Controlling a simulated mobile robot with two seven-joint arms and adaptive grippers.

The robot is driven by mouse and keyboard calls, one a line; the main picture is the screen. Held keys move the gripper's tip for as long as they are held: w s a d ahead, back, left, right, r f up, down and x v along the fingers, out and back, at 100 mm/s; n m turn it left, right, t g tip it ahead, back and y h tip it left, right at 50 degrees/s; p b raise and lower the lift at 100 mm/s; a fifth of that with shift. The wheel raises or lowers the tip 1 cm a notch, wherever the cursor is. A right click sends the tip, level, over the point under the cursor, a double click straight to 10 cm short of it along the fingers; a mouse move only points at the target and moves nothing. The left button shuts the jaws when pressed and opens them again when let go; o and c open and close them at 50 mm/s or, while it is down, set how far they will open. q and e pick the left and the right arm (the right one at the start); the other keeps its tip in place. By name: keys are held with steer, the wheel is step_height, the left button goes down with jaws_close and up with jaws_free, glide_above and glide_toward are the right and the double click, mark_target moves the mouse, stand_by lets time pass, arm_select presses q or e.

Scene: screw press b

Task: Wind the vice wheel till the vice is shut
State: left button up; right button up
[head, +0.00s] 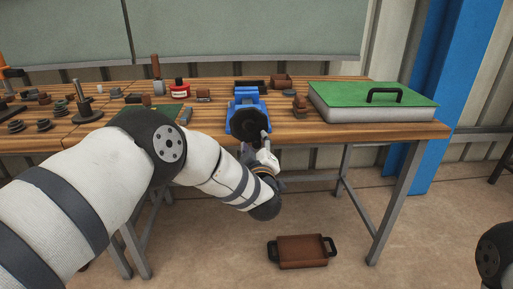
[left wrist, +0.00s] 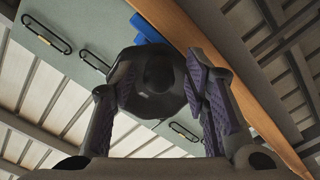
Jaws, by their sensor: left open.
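The blue vice (head: 246,101) stands at the front edge of the wooden workbench. Its dark round wheel (head: 248,124) faces me and overhangs the bench edge. My left gripper (head: 260,142) is just below and in front of the wheel. In the left wrist view, the dark wheel (left wrist: 155,80) sits between the spread, purple-padded fingers of the left gripper (left wrist: 165,85), which is open. I cannot tell whether a finger touches the wheel. The vice jaws' gap is hard to see behind the wheel. My right gripper is not in view.
The workbench (head: 290,131) holds small parts at the left, a red-labelled jar (head: 180,89) and a green-topped case (head: 372,101) at the right. A brown tray (head: 302,251) lies on the floor below. Free room lies in front of the bench.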

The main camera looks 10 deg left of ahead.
arm_select(q)
steer(key=v, duration=1.2)
steer(key=s+a+f+m+g+h, duration=0.2)
steer(key=s+f+m+g, duration=0.2)
steer(key=s+f, duration=0.5)
steer(key=s+a+f+m+g+h, duration=0.2)
steer(key=s+f+m+g+h, duration=0.15)
steer(key=s+f, duration=0.6)
steer(key=s+a+f+m+g, duration=0.1)
steer(key=s+g, duration=0.3)
steer(key=s, duration=0.6)
steer(key=s+a+f+m+g+p, duration=0.1)
steer(key=s+a+f+g, duration=0.2)
steer(key=s, duration=0.8)
steer(key=s+a+f+m+g, duration=0.2)
steer(key=s+g, duration=0.3)
steer(key=s, duration=0.6)
steer(key=shift+a+p, duration=0.4)
steer(key=shift+a, duration=0.35)
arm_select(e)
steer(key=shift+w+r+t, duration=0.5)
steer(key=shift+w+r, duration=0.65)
arm_select(q)
steer(key=shift+g+y, duration=0.25)
